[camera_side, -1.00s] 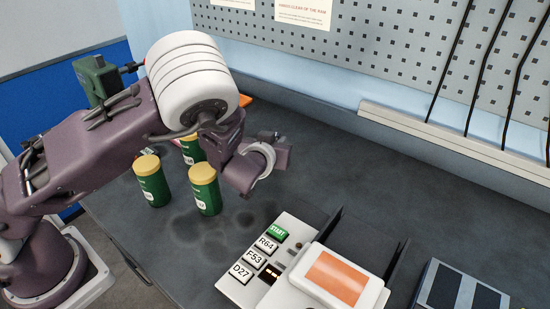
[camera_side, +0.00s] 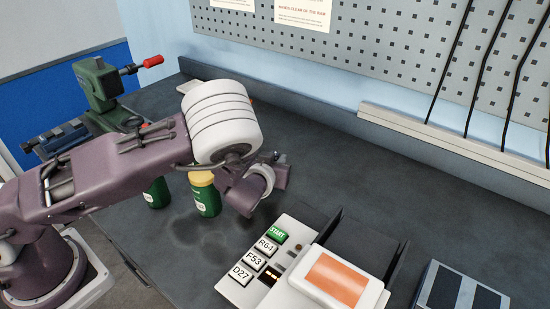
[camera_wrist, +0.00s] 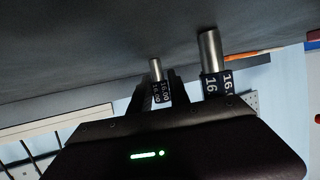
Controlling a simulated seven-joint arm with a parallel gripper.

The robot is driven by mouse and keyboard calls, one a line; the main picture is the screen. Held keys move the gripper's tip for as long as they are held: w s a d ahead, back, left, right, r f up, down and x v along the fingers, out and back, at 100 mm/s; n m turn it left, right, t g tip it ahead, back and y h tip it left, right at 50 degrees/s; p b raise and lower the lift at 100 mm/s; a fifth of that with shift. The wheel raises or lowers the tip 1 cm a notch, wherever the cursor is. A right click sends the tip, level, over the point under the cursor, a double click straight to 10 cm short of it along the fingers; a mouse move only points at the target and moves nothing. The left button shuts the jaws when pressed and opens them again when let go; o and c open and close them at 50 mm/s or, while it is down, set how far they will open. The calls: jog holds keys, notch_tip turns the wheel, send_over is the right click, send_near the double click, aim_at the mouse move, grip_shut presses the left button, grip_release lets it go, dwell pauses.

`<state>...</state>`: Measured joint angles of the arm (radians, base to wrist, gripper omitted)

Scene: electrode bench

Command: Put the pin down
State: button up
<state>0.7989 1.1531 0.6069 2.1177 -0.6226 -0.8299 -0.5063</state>
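My gripper (camera_wrist: 163,88) shows in the wrist view with its two dark fingers around a slim silver pin (camera_wrist: 155,68). The pin has a dark band with white 16.00 lettering, and its bare metal end sticks out past the fingers. A second, larger-looking silver pin (camera_wrist: 209,48) with a dark band marked 16 is just to the right, apart from the fingers. In the side view my wrist is over the bench behind the control box; the fingers and the held pin cannot be made out there.
The control box (camera_side: 237,283) with START and labelled keys is at the front middle, beside an orange-screened unit (camera_side: 338,279). A dark grooved block (camera_side: 462,291) is at the right.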

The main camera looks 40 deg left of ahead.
jog(key=shift+o, duration=1.3)
